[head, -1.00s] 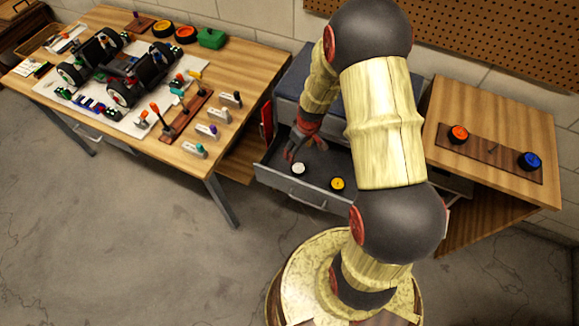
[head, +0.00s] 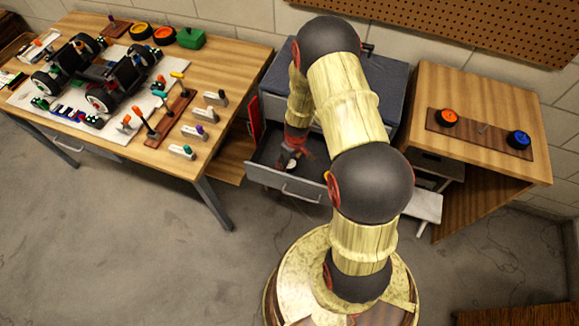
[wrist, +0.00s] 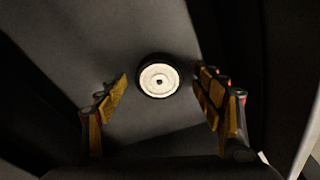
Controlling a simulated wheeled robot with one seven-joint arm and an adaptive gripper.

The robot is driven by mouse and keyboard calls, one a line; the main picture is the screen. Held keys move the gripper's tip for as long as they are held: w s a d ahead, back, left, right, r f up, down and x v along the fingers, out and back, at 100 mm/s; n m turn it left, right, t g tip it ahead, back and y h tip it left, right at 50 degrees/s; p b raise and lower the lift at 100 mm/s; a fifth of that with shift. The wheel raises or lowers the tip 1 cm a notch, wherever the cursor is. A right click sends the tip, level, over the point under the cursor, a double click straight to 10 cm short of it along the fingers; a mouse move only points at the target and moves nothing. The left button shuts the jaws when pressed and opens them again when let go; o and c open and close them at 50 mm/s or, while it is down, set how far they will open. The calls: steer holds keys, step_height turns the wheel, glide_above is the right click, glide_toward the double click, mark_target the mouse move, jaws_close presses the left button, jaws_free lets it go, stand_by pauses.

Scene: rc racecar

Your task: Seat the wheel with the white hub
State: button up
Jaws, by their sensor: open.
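The wheel with the white hub (head: 291,165) lies in the open grey drawer (head: 258,172), hub facing up. In the wrist view the wheel (wrist: 158,80) shows between my two fingertips, with a gap on each side. My gripper (head: 293,152) is inside the drawer area, open and pointing down over that wheel; it also shows in the wrist view (wrist: 160,86). I cannot tell how far the fingertips are above the drawer floor. The racecar (head: 105,77) stands on a white sheet on the left workbench. My arm hides the right part of the drawer.
A wooden cabinet (head: 480,85) at right carries a board with an orange-hub wheel (head: 447,117) and a blue-hub wheel (head: 518,139).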

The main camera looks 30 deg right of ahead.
steer(key=c, duration=0.3)
steer(key=c, duration=0.7)
steer(key=shift+c, duration=0.6)
